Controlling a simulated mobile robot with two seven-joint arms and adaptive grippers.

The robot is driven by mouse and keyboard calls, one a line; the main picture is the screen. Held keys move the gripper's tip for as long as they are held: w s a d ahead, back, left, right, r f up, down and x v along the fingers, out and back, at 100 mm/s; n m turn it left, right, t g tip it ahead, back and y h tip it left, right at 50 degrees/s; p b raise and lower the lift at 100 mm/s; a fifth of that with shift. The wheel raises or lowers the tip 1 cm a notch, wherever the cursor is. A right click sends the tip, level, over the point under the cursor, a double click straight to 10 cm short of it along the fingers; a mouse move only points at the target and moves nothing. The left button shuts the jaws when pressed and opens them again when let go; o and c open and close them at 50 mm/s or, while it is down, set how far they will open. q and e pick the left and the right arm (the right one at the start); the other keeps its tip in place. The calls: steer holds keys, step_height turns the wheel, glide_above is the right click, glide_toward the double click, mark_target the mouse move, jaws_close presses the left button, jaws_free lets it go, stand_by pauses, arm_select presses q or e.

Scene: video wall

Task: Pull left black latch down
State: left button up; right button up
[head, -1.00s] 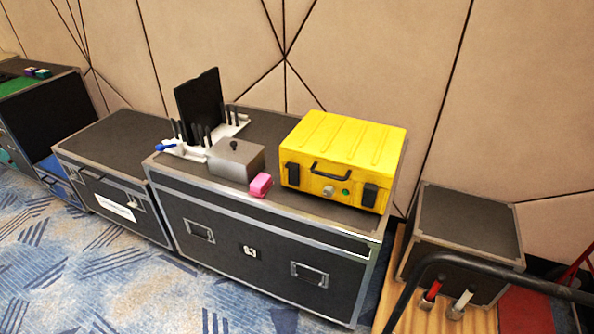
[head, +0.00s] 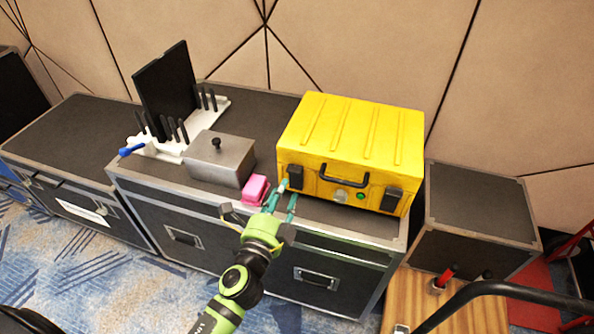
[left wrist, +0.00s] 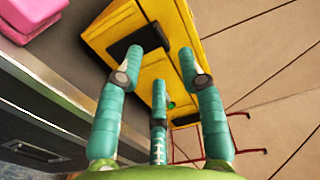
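The yellow case (head: 350,140) stands on a black flight case, its front facing me. Its left black latch (head: 296,177) is on the front at the left; the right black latch (head: 392,199) is on the right. My left gripper (head: 283,190) has its teal fingers spread, empty, just in front of and below the left latch. In the left wrist view the gripper (left wrist: 160,65) is open, with a black latch (left wrist: 143,40) just beyond its fingertips on the yellow case (left wrist: 180,20). Contact with the latch cannot be told. My right gripper is not in view.
A pink block (head: 255,189) sits close left of the gripper. A grey metal box (head: 218,160) and a white rack (head: 165,146) with black upright pieces stand further left. The black flight case (head: 345,217) has a narrow free strip in front of the yellow case.

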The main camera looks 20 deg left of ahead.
mark_target(291, 178)
arm_select(q)
steer(key=w, duration=0.6)
steer(key=shift+d+p, duration=0.1)
steer(key=shift+p, duration=0.25)
jaws_close()
